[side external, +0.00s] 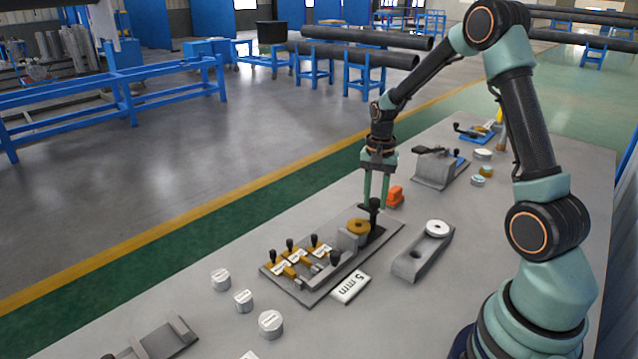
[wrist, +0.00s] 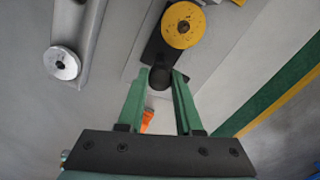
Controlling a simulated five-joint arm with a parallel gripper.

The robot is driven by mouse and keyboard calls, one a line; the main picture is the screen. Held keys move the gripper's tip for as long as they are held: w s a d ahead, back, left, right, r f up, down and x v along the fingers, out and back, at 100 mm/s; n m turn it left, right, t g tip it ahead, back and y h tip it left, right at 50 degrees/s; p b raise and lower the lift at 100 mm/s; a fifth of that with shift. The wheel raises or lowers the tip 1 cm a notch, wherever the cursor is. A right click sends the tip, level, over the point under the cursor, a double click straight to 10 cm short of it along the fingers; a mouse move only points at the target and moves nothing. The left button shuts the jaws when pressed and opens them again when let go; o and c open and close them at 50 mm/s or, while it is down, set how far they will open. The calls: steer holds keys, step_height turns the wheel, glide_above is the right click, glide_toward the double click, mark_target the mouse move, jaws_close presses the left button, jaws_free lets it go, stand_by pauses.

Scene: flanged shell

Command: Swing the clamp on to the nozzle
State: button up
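The clamp is a dark arm (side external: 374,231) with an upright black knob (side external: 375,204) at its end. In the wrist view the knob (wrist: 160,78) sits between my fingertips. A yellow disc (side external: 358,226) lies near the dark arm, and the disc (wrist: 183,26) shows beyond the knob in the wrist view. I cannot tell for certain which part is the nozzle. My gripper (side external: 376,203) points down with its green fingers apart, one on each side of the knob. They look open around it, and firm contact is not visible.
Small levers with black knobs (side external: 290,246) stand on the same plate. A grey bracket with a white disc (side external: 437,228) is to the right. An orange block (side external: 395,196) is just behind my gripper. A "5 mm" label block (side external: 351,287) and several cylinders (side external: 271,323) are in front.

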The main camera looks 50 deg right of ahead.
jaws_close()
steer(key=shift+n, duration=0.3)
steer(key=n, duration=0.7)
steer(key=shift+n, duration=0.4)
steer(key=n, duration=0.5)
steer(key=shift+r, duration=0.1)
steer(key=shift+n, duration=2.3)
